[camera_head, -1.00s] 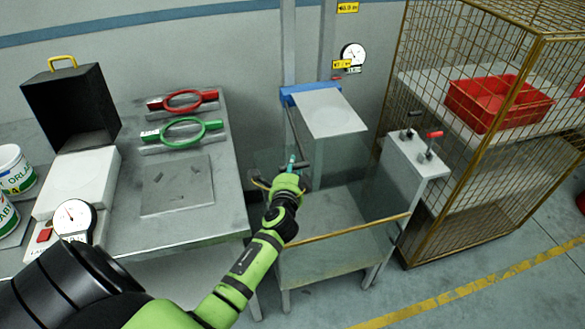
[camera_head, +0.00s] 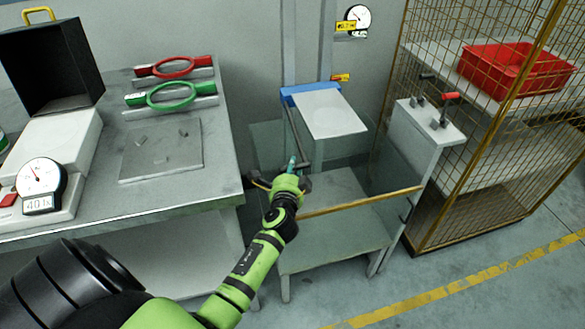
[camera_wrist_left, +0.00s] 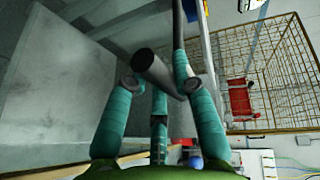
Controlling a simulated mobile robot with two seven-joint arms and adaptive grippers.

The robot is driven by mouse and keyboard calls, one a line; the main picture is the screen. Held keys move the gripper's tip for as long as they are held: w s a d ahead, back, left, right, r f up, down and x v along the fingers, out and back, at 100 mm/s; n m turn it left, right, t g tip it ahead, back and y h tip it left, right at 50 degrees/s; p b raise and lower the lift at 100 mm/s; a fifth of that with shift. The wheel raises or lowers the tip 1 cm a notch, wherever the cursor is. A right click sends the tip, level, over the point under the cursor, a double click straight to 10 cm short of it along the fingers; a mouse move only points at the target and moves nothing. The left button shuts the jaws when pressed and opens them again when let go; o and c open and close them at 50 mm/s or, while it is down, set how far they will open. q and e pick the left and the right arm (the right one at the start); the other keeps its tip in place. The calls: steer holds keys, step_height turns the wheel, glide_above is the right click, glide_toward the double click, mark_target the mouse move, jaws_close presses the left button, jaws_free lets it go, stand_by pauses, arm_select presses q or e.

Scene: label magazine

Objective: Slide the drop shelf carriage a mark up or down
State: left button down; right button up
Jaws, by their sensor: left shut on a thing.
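The drop shelf carriage (camera_head: 330,115) is a pale plate with a blue edge, in front of grey upright rails. A thin dark arm (camera_head: 293,128) runs down from its blue edge to a dark handle, also seen in the left wrist view (camera_wrist_left: 152,68). My left gripper (camera_head: 291,173) is shut on this handle, below and left of the plate; its teal fingers (camera_wrist_left: 160,110) lie around the bar. A yellow mark with a red tip (camera_head: 340,77) shows just above the plate. Another yellow tag (camera_head: 346,26) sits higher, by a round dial (camera_head: 357,19).
A brass bar (camera_head: 362,201) crosses the front of the stand below the carriage. A grey bench (camera_head: 222,180) with red and green ring tools stands at left. A pale post with levers (camera_head: 430,122) and a wire cage (camera_head: 500,160) stand at right.

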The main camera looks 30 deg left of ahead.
arm_select(q)
steer(key=shift+f, duration=0.25)
steer(key=c, duration=1)
jaws_free()
steer(key=shift+r, duration=0.1)
steer(key=shift+r, duration=0.15)
steer(key=shift+r, duration=0.3)
step_height(320, 180, up, 9)
steer(key=shift+r, duration=0.15)
